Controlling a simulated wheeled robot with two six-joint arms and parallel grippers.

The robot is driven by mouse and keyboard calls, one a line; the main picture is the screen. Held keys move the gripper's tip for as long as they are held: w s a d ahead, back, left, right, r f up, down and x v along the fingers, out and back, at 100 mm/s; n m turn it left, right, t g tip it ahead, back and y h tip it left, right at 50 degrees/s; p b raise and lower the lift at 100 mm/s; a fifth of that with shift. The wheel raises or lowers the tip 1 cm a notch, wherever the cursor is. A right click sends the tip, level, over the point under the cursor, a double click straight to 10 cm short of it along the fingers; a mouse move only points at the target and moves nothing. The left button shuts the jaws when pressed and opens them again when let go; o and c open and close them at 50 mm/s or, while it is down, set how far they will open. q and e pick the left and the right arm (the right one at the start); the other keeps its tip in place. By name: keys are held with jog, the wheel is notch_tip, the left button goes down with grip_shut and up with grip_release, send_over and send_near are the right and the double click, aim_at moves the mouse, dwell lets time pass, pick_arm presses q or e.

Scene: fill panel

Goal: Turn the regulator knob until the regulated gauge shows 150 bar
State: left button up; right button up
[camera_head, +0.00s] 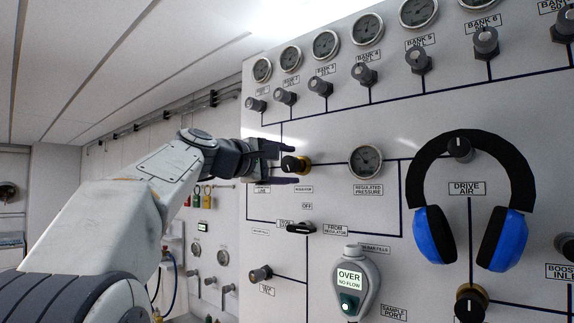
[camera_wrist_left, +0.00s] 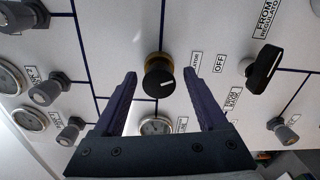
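The regulator knob (camera_head: 290,164) is black with a brass collar and sits on the white panel. In the left wrist view the knob (camera_wrist_left: 159,84) has a white pointer line. My left gripper (camera_head: 293,165) is open, with one finger above the knob and one below it. The left wrist view shows the fingers (camera_wrist_left: 160,78) on both sides of the knob with a gap on each side. The regulated pressure gauge (camera_head: 365,162) is to the right of the knob; its reading is too small to tell. My right gripper is not in view.
A black selector handle (camera_head: 300,228) is below the knob. Blue-and-black ear defenders (camera_head: 432,235) hang at the right. A grey handheld meter (camera_head: 350,283) reads "OVER NO FLOW". Bank gauges (camera_head: 326,45) and valve knobs (camera_head: 320,86) line the top of the panel.

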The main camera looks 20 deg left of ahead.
pick_arm(q)
jog(key=shift+s+a+b, duration=0.2)
jog(key=shift+s+b, duration=0.1)
jog(key=shift+s, duration=0.15)
jog(key=b+v, duration=0.3)
jog(key=v, duration=0.6)
jog(key=shift+s, duration=0.25)
jog(key=shift+r, duration=0.1)
dwell(1.8)
